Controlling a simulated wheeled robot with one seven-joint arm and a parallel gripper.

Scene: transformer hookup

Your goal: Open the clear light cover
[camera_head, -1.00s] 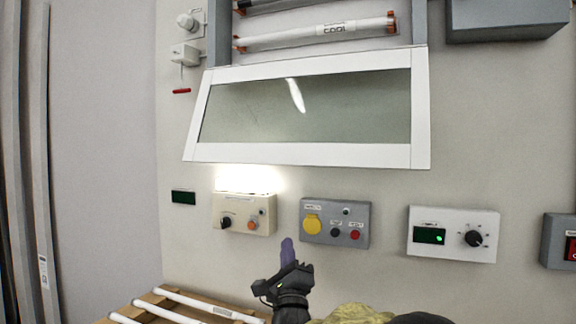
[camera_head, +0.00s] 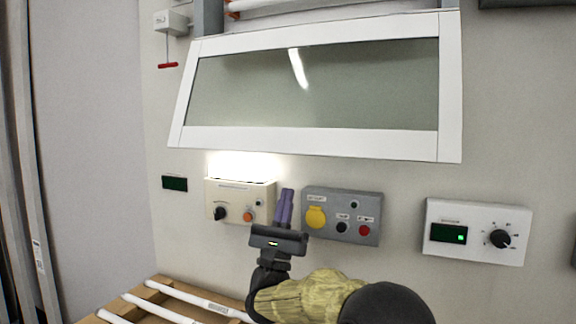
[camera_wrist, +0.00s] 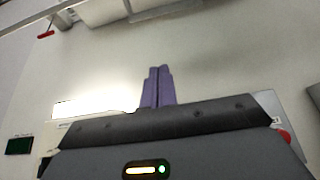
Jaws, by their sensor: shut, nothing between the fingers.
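The clear light cover (camera_head: 314,88) is a white-framed transparent panel on the wall. It hangs tilted below the tube fixture, its lower edge above the control boxes. In the wrist view, part of a white frame (camera_wrist: 100,10) shows at the top; I cannot tell which edge of it. My gripper (camera_head: 286,192) is below the cover, between the beige box and the grey box in the picture, with purple fingers pointing up. The fingers (camera_wrist: 157,72) are shut together and empty. They look apart from the cover.
On the wall below the cover are a beige control box (camera_head: 239,201), a grey box with a yellow knob (camera_head: 342,215) and a white dial box (camera_head: 477,231). A red pull handle (camera_head: 168,65) hangs at upper left. A wooden crate with white tubes (camera_head: 160,311) stands at lower left.

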